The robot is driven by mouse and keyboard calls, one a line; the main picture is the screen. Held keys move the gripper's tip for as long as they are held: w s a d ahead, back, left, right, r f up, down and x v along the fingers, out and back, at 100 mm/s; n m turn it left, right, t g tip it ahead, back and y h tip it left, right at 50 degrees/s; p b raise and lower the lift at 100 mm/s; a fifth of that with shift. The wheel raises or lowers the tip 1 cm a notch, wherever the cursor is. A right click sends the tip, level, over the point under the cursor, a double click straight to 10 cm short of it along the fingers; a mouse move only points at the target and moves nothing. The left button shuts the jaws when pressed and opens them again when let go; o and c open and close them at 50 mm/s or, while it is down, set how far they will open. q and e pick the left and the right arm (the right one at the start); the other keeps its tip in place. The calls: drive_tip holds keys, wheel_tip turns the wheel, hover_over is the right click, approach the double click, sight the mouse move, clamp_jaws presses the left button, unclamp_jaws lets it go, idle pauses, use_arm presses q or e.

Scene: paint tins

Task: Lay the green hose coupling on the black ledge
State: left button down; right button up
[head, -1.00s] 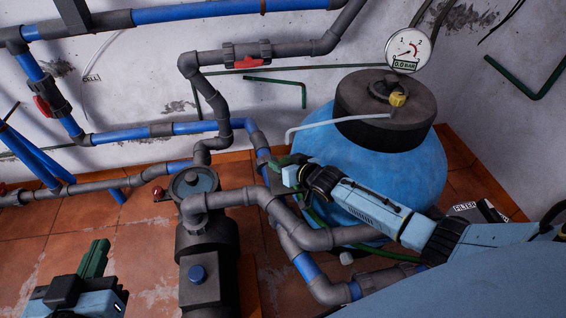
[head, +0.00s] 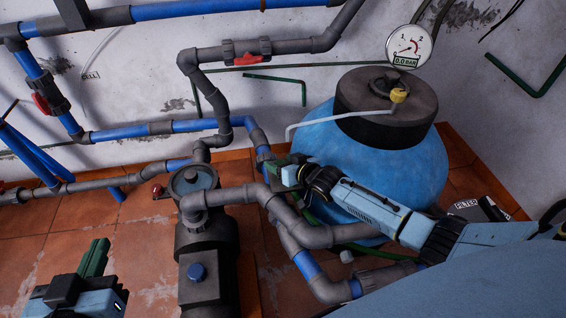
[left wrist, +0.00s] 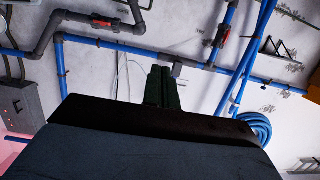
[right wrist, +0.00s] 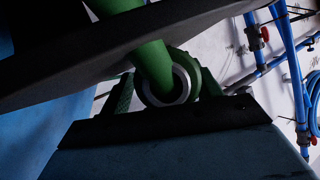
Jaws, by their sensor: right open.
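In the right wrist view a green cylinder with a pale ring at its end, apparently the green hose coupling (right wrist: 166,84), lies between the fingers of my right gripper (right wrist: 160,88). The gripper is open around it; contact is not clear. A dark plate (right wrist: 60,75), possibly the black ledge, crosses in front of the cylinder and hides part of it. In the head view my right gripper (head: 284,172) is at the pipes left of the blue tank; I cannot make out the coupling or ledge there. My left gripper (head: 95,257) is shut and empty at the lower left.
The blue tank (head: 420,165) with its dark lid and gauge (head: 409,47) stands close to my right arm. Grey pipes (head: 325,238) run below that gripper. The pump (head: 207,255) stands between my arms. Open tiled floor (head: 140,245) lies beside my left gripper.

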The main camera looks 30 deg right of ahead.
drive_tip(key=shift+s+d+f, duration=0.1)
drive_tip(key=shift+d+f, duration=0.05)
